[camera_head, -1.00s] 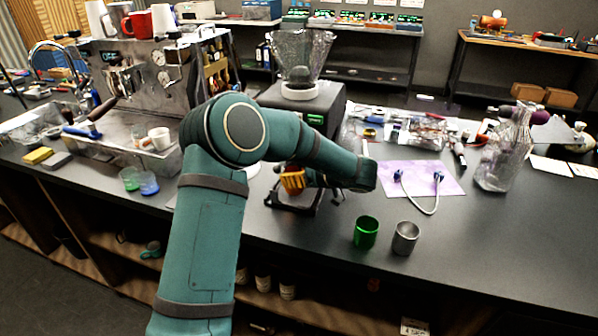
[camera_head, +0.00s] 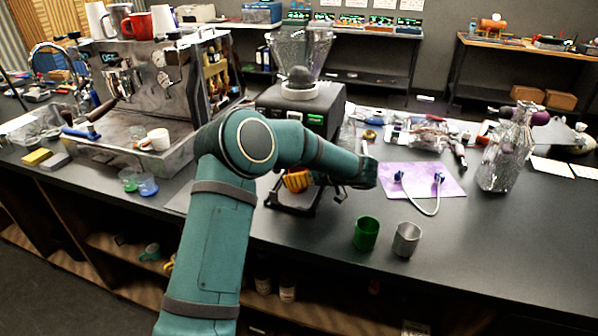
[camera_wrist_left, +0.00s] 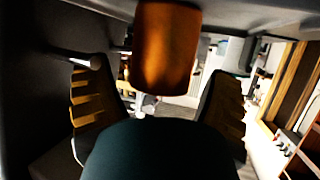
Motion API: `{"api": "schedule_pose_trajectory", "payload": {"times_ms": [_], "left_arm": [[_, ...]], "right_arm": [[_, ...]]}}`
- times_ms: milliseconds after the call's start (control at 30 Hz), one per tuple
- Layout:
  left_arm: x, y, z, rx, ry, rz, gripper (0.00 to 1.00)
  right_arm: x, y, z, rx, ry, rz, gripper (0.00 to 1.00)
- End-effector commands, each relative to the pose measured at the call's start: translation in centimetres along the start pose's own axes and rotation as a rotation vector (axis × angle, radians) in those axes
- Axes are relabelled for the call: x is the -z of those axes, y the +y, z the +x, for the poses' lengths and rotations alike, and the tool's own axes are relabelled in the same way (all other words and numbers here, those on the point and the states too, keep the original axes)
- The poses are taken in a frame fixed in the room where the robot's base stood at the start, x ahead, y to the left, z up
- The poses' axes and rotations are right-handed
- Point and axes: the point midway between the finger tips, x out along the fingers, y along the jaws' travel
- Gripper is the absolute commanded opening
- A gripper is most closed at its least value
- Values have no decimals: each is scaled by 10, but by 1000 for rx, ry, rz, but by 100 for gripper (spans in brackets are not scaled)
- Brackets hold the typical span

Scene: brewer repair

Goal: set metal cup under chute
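A grey metal cup (camera_head: 407,240) stands upright on the counter at the front right. A green metal cup (camera_head: 366,233) stands just left of it. An orange cup-like metal cylinder (camera_wrist_left: 166,48) shows in the left wrist view, beyond and between the fingers; no finger visibly touches it. My left gripper (camera_head: 297,181) is low at the front of the black grinder (camera_head: 318,106), over its base. In the left wrist view its yellow-padded fingers (camera_wrist_left: 158,100) are wide apart. The grinder's chute is hidden or cannot be made out. My right gripper is out of view.
The espresso machine (camera_head: 150,80) stands left of the grinder. A purple mat (camera_head: 425,178) with a white cable lies to the right, with a glass vessel (camera_head: 505,150) beyond it. The counter right of the two cups is clear.

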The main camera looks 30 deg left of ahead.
Motion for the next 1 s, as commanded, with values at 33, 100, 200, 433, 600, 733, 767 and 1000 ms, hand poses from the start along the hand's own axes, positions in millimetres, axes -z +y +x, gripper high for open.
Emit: {"api": "schedule_pose_trajectory", "payload": {"times_ms": [33, 100, 200, 433, 600, 733, 767, 1000], "left_arm": [[0, 0, 0, 0, 0, 0, 83], [0, 0, 0, 0, 0, 0, 83], [1, 0, 0, 0, 0, 0, 83], [4, 1, -26, -4, -1, 1, 83], [4, 1, -62, -5, 0, 2, 83], [4, 1, -87, -4, 0, 1, 83], [4, 1, -92, -4, 0, 1, 83], [2, 0, -118, -1, 0, 2, 83]], "right_arm": [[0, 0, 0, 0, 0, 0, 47], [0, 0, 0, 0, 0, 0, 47], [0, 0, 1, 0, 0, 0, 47], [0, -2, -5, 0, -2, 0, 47], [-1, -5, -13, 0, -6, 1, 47], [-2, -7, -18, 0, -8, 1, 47], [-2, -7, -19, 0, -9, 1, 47], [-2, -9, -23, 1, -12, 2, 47]]}}
